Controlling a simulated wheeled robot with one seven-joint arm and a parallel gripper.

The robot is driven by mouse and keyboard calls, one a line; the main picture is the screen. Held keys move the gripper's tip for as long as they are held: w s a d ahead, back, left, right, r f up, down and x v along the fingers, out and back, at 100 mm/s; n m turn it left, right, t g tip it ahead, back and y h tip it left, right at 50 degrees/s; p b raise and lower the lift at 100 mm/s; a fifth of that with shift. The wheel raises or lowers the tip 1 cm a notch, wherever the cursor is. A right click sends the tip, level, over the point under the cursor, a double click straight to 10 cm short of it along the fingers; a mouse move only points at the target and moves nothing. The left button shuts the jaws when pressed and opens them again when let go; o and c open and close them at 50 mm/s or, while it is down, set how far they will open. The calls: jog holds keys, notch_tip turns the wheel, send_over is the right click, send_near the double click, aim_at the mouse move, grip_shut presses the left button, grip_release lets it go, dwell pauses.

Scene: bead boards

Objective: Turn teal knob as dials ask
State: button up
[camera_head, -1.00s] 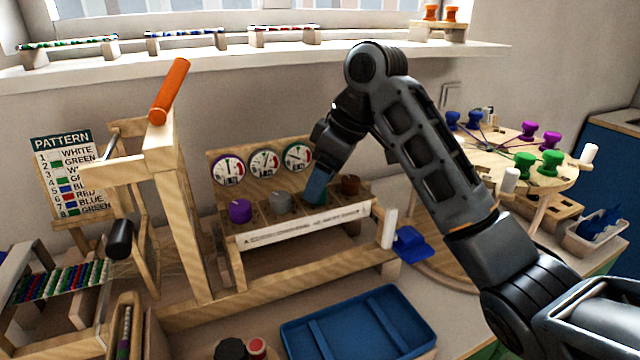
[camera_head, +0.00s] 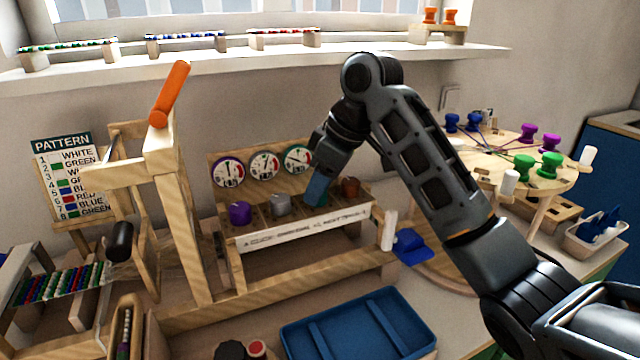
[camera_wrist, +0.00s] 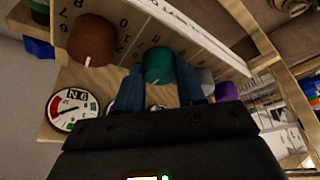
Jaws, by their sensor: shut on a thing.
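The teal knob (camera_wrist: 159,66) shows in the wrist view with my gripper's blue fingers on both sides of it. In the head view my gripper (camera_head: 318,190) reaches down onto this knob (camera_head: 322,200), which it mostly hides. The gripper is shut on the knob. One dial (camera_wrist: 70,109) is clear in the wrist view. The needle readings are too small to tell surely.
A purple knob (camera_head: 239,213) and a grey knob (camera_head: 280,205) sit left of my gripper. A brown knob (camera_head: 350,187) sits close on its right. A wooden frame with an orange handle (camera_head: 170,93) stands left. A blue tray (camera_head: 358,330) lies in front.

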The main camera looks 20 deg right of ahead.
jog(key=shift+r+p, duration=0.1)
jog(key=shift+p, duration=0.25)
jog(key=m+p, duration=0.1)
jog(key=p, duration=0.1)
jog(key=m+h+p, duration=0.1)
jog(key=m+p, duration=0.1)
jog(key=shift+s+a+r+t, duration=0.1)
jog(key=shift+a+r+t, duration=0.1)
jog(key=shift+t, duration=0.1)
jog(key=m+p, duration=0.2)
jog(key=shift+h+p, duration=0.35)
jog(key=shift+h, duration=0.05)
jog(key=shift+f+m+t+h+p, duration=0.2)
jog(key=shift+m+t+h+p, duration=0.1)
jog(key=shift+m+p, duration=0.55)
jog(key=shift+f, duration=0.1)
jog(key=o, duration=1)
jog(key=shift+o, duration=0.2)
